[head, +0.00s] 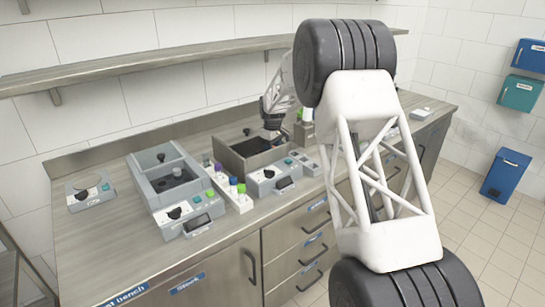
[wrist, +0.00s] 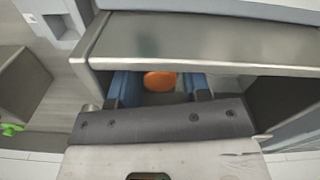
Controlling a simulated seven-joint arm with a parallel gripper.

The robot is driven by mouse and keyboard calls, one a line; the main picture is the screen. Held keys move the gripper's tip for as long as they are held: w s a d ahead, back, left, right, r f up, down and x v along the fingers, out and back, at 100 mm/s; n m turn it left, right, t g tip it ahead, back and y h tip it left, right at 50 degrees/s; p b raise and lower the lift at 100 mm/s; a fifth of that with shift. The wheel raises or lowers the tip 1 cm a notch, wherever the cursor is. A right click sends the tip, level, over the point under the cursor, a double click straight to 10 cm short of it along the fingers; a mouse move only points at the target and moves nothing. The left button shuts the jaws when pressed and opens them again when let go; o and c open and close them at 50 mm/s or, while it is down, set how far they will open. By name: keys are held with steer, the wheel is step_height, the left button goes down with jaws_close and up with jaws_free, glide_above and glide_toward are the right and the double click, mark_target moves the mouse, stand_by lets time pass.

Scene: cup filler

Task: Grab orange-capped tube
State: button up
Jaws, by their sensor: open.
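An orange cap (wrist: 160,82) shows in the wrist view, seen from above. It lies between the two blue fingers of my gripper (wrist: 161,88), with a gap on each side. The tube body below the cap is hidden. My gripper is open. In the head view my gripper (head: 272,132) is over the back right side of an open, dark-bottomed box (head: 232,158). The orange-capped tube cannot be made out in the head view.
A grey metal rim (wrist: 200,42) runs close beyond the fingers. In the head view, a white rack (head: 240,203) with several coloured-capped tubes stands left of a small device (head: 262,180). A larger grey machine (head: 160,190) is further left. The bench front is partly clear.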

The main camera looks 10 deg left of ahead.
steer(key=shift+f, duration=0.65)
steer(key=shift+c, duration=0.2)
steer(key=c, duration=0.6)
steer(key=shift+c, duration=0.2)
steer(key=shift+r, duration=5)
